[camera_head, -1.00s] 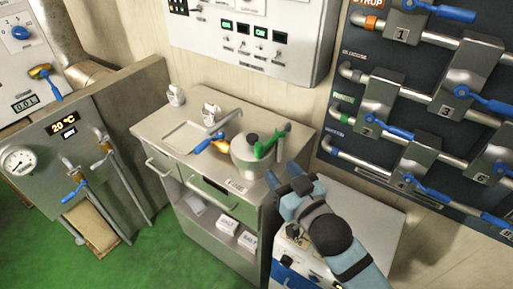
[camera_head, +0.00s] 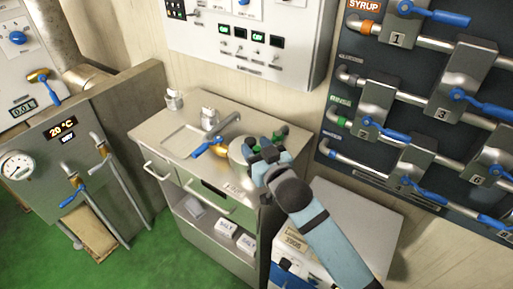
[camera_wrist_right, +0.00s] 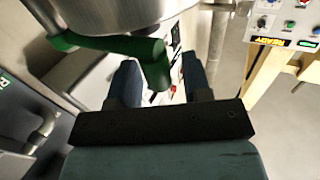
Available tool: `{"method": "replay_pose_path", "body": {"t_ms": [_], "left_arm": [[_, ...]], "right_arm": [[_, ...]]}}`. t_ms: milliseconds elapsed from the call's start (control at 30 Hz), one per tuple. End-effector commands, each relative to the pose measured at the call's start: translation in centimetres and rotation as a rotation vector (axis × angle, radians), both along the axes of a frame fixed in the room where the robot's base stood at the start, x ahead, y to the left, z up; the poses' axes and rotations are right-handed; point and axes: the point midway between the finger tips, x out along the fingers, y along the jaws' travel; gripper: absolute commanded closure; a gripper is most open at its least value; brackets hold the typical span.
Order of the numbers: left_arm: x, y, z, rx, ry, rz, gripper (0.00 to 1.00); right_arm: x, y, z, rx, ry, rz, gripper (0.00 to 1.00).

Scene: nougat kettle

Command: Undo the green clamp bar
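The silver kettle (camera_head: 238,153) stands on the counter by the sink, partly covered by my right gripper (camera_head: 265,148). A bit of the green clamp bar (camera_head: 283,133) shows beyond the fingers; the rest is hidden there. In the right wrist view the green clamp bar (camera_wrist_right: 100,43) runs across the kettle (camera_wrist_right: 130,12), and its thick end hangs in front of the gap between my blue fingertips (camera_wrist_right: 160,78). The fingers stand apart, so the right gripper is open. I cannot tell whether they touch the bar. My left gripper is not in view.
A tap (camera_head: 225,122) and a blue-handled valve (camera_head: 208,148) sit left of the kettle on the counter (camera_head: 150,130). A pipe panel with blue levers (camera_head: 385,133) is at the right.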

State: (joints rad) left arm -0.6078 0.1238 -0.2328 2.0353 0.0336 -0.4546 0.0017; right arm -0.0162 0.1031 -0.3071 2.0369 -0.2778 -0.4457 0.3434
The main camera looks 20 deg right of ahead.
Motion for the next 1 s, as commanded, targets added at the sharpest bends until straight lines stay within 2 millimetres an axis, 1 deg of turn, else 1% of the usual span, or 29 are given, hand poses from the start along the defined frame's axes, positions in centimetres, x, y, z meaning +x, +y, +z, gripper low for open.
{"method": "replay_pose_path", "body": {"t_ms": [33,67,100,167,200,400,567,1000], "left_arm": [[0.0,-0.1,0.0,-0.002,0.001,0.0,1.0],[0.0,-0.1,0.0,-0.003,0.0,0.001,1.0],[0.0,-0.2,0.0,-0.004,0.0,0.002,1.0],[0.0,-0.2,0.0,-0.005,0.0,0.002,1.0],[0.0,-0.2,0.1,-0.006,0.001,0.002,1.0],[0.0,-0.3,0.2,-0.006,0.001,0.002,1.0],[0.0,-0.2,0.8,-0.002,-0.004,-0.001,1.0],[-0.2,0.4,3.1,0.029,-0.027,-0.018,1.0]], "right_arm": [[0.0,0.0,0.0,0.0,0.0,0.0,0.68],[0.0,0.0,0.0,0.0,0.0,0.0,0.75],[0.0,0.0,0.0,0.0,0.0,0.0,0.84],[0.0,0.0,0.0,0.0,0.0,0.0,0.98],[0.0,0.0,0.0,0.0,0.0,0.0,1.0],[-0.1,-0.1,0.0,-0.001,0.0,0.004,1.0],[-0.3,-0.3,0.2,-0.003,0.0,0.033,1.0],[-2.0,-2.2,0.3,-0.009,0.003,0.261,1.0]]}}
